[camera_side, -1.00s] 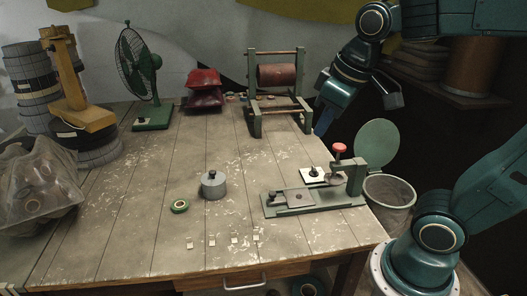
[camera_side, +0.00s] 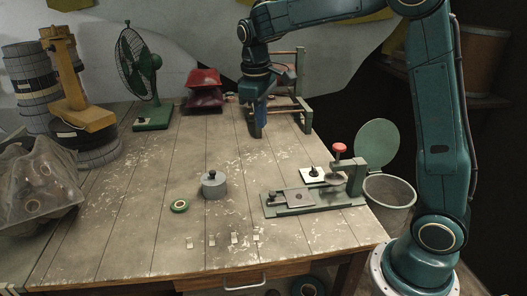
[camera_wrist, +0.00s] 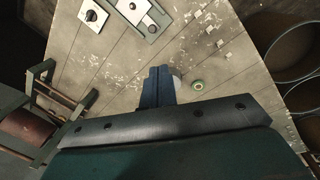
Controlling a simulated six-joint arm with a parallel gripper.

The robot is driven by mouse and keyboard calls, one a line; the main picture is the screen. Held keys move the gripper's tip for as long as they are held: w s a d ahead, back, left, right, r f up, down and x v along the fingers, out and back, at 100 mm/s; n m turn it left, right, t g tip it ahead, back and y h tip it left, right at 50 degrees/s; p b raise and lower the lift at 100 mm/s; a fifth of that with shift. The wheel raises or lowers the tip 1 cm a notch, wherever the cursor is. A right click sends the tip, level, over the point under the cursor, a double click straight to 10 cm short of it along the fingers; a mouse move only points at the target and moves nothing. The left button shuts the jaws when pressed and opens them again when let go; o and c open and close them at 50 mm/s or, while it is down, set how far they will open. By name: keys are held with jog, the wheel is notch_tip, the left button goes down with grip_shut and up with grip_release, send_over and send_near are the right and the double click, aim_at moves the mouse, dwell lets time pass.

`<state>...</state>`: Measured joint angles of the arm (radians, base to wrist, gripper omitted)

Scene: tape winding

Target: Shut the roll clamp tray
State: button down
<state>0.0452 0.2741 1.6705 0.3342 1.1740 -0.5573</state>
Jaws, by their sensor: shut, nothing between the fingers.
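The roll clamp (camera_side: 335,200) stands at the table's right side, with a green base, an upright post and a red knob (camera_side: 340,148). Its grey plate, apparently the tray (camera_side: 299,197), lies on the left part of the base, left of the post. In the wrist view the clamp base (camera_wrist: 152,34) is cut off by the top edge. My gripper (camera_side: 259,132) points down over the back of the table, in front of the roll stand and well away from the clamp. Its fingers (camera_wrist: 158,74) are shut and empty in the wrist view.
A white plate with a black knob (camera_side: 313,174) lies behind the clamp base. A grey cylinder (camera_side: 213,187) and a green tape ring (camera_side: 180,206) sit mid-table. Several small pale pieces (camera_side: 235,239) lie near the front. The roll stand (camera_side: 303,112) is partly hidden by my arm.

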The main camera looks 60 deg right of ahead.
jog(key=w+d+f+g, duration=0.1)
jog(key=w+f, duration=0.4)
jog(key=f, duration=0.3)
jog(key=w+d+f+n+g, duration=0.1)
jog(key=w+f+g, duration=0.1)
jog(key=w+f, duration=0.3)
notch_tip(320, 180, down, 3)
jog(key=shift+d+f, duration=0.15)
jog(key=shift+d, duration=0.25)
jog(key=shift+f, duration=0.1)
send_near(268, 200)
jog(key=w+f, duration=0.3)
jog(key=shift+a+f, duration=0.25)
jog(key=shift+a, duration=0.05)
jog(key=shift+s+d+f, duration=0.1)
jog(key=shift+s+d, duration=0.1)
jog(key=shift+s, duration=0.45)
jog(key=shift+s+d+f, duration=0.15)
jog(key=shift+s+d, duration=0.1)
jog(key=shift+s, duration=0.35)
jog(key=shift+s+d+f, duration=0.1)
jog(key=shift+s+d, duration=0.1)
jog(key=shift+s, duration=0.45)
